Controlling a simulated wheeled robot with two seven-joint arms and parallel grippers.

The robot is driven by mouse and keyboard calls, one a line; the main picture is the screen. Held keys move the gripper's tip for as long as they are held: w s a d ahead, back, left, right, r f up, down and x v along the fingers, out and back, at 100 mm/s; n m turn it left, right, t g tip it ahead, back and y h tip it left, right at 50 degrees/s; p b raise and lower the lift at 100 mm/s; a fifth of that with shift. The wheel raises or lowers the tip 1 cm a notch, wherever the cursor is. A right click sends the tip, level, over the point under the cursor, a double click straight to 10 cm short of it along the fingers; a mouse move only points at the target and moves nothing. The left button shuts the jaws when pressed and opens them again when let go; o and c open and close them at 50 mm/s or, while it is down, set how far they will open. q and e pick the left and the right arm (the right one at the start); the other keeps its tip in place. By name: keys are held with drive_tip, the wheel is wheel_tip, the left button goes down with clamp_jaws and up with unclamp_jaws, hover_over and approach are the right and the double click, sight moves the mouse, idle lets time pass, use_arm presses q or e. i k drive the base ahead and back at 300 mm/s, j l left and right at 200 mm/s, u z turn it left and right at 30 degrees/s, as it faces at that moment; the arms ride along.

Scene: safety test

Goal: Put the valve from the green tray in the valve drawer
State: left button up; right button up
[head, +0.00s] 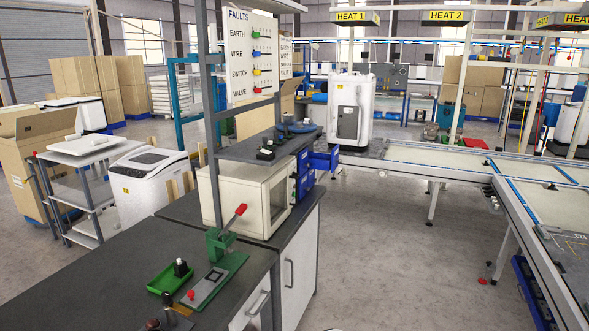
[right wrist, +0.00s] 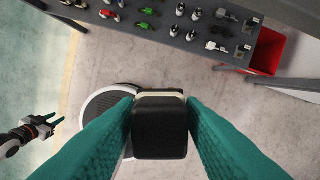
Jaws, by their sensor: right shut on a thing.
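The green tray (head: 158,284) lies on the dark bench in the head view, with a small black valve-like part (head: 181,268) standing in it. A blue drawer unit (head: 303,178) stands farther back at the end of the bench, with one drawer (head: 323,160) sticking out to the right. I cannot read its labels. In the right wrist view my right gripper (right wrist: 160,128) has its teal fingers shut on a black block (right wrist: 160,140) with a cream edge. My left gripper (right wrist: 42,121) shows small at the left there, fingers apart and empty. Neither gripper is clear in the head view.
A green press with a red-knobbed lever (head: 228,235) stands beside the tray. A cream oven-like box (head: 250,195) and a fault board (head: 252,57) stand behind. The right wrist view shows a grey shelf (right wrist: 160,35) with several small parts and a red bin (right wrist: 268,52).

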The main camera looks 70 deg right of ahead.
sight(325, 167)
drive_tip(key=l, duration=0.75)
drive_tip(key=l+u, duration=0.1)
drive_tip(key=l, duration=0.6)
drive_tip(key=k+l, duration=0.15)
drive_tip(key=l, duration=1.3)
drive_tip(key=k+l+u, duration=0.1)
drive_tip(key=l, duration=0.6)
drive_tip(key=k+l, duration=0.1)
drive_tip(key=l, duration=1.1)
drive_tip(key=k+l, duration=0.15)
drive_tip(key=l, duration=0.3)
drive_tip(key=l+u, duration=0.1)
drive_tip(key=l, duration=0.35)
drive_tip(key=k+l, duration=0.15)
drive_tip(key=l, duration=0.3)
drive_tip(key=k+l, duration=0.1)
drive_tip(key=l, duration=0.35)
drive_tip(key=l+u, duration=0.1)
drive_tip(key=l, duration=0.35)
drive_tip(key=k+l, duration=0.15)
drive_tip(key=l, duration=0.25)
